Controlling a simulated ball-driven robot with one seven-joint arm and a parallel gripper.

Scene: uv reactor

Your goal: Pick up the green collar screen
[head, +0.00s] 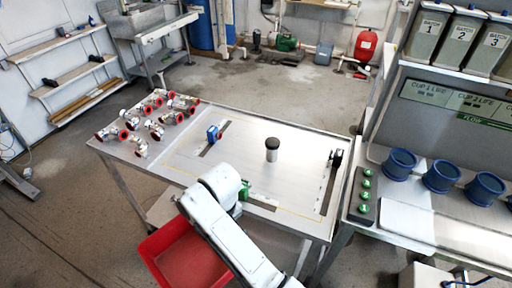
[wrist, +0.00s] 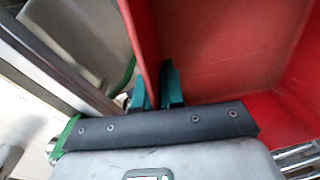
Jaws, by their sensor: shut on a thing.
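The wrist view shows my gripper (wrist: 157,88) with two teal fingers, close together on either side of the red bin's wall (wrist: 143,40); the jaws look shut on that wall. In the head view the red bin (head: 187,262) stands low at the table's front edge, and my arm hides the gripper. A small green piece (head: 244,191), possibly the green collar screen, shows beside my arm at the table's front; most of it is hidden. The wrist view has a green band (wrist: 66,135) and a green curved edge at left; I cannot tell what they belong to.
The table (head: 190,160) holds a blue-collared piece (head: 213,134), a dark-topped cylinder (head: 272,149), a black piece (head: 336,157) and several red-ended fittings (head: 157,131) at left. A side bench at right carries several blue rings (head: 442,177) and a green-button panel (head: 364,197). Bare tabletop surrounds the cylinder.

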